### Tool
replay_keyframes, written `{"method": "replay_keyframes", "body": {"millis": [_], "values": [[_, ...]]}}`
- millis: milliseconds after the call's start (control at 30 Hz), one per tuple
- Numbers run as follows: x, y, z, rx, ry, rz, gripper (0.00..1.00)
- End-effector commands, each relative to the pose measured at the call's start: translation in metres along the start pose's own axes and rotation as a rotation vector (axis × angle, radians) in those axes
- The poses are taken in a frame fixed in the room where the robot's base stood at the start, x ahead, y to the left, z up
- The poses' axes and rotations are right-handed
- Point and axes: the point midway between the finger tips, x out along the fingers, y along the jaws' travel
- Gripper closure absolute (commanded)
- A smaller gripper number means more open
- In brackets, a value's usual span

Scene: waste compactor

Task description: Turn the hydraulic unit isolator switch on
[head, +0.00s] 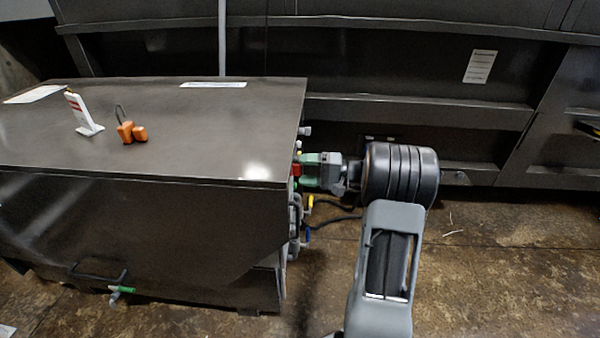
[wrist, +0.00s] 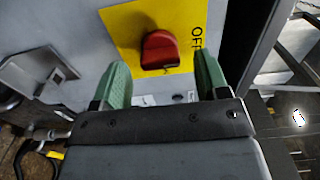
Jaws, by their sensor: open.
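The isolator switch is a red rotary knob (wrist: 160,50) on a yellow plate (wrist: 122,25) in the wrist view, fixed to a grey panel. My gripper (wrist: 162,75) is open, with one green finger on each side of the knob and clear space between. I cannot tell how deep the fingers reach. In the head view my gripper (head: 308,172) is at the right side of the dark hydraulic unit cabinet (head: 150,225), beside a small red part (head: 296,169), probably the knob.
On the cabinet top lie an orange padlock (head: 126,132) and a white tag with red marks (head: 78,112). Yellow and blue fittings and hoses (head: 308,202) stick out below my gripper. A metal bracket (wrist: 35,72) is left of the knob. Open floor (head: 500,260) lies to the right.

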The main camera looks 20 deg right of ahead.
Motion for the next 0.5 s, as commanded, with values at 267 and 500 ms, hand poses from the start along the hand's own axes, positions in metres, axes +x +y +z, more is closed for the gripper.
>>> {"method": "replay_keyframes", "body": {"millis": [267,500], "values": [[0.018,0.0,0.0,0.0,0.0,0.0,0.32],[0.019,0.0,0.0,0.0,0.0,0.0,0.32]]}}
